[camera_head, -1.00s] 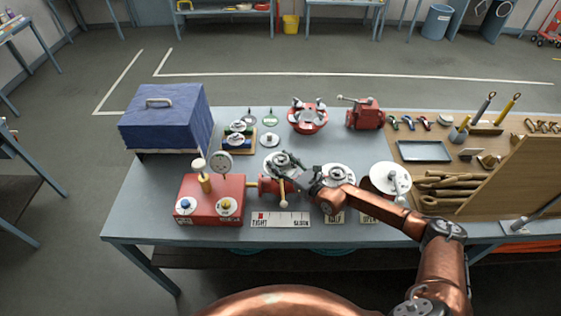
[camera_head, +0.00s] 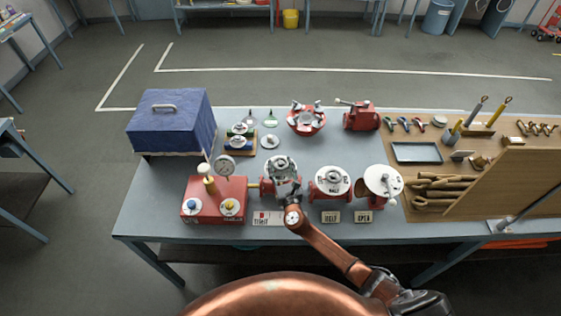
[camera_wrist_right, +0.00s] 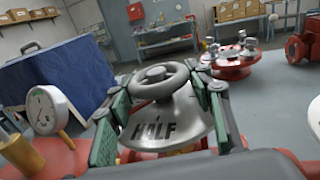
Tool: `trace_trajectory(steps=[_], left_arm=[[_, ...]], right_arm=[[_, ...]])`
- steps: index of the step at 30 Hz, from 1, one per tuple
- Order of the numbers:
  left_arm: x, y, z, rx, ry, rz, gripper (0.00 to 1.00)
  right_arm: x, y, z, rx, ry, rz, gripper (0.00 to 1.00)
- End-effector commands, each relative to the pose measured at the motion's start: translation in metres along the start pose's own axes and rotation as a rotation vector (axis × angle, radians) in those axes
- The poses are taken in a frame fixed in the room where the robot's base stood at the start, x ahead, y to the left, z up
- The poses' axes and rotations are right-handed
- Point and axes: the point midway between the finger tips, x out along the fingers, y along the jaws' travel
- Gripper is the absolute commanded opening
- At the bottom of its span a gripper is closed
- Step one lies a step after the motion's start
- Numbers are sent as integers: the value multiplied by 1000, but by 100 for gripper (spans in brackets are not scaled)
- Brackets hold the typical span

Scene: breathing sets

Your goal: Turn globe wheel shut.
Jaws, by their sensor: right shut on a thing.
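The globe wheel (camera_head: 281,163) is a grey bell-shaped top with a round handwheel, on a red valve on the bench. In the right wrist view the wheel (camera_wrist_right: 165,119) is upright, and the word HALF faces me. My right gripper (camera_head: 287,188) reaches it from the front in the head view. In the right wrist view, the green-padded fingers of my right gripper (camera_wrist_right: 160,98) are shut on it, one on each side. My left gripper is not in view. The arm covers part of the TIGHT scale plate (camera_head: 266,217).
A red box with a gauge (camera_head: 214,207) stands close on the left. Two more red valves with pale round tops, the nearer (camera_head: 332,181) and the farther (camera_head: 383,182), stand on the right. A blue case (camera_head: 172,124) is at the back left.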

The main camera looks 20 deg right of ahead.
Motion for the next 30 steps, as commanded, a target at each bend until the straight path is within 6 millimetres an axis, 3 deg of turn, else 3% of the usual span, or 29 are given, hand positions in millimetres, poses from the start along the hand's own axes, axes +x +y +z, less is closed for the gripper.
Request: trace_trajectory(steps=[8,21,30], left_arm=[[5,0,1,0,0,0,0],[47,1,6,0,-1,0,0],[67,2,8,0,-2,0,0]], right_arm=[[1,3,-2,4,0,-265,23],[1,2,-4,1,-3,-637,23],[1,1,-1,1,-4,-781,23]])
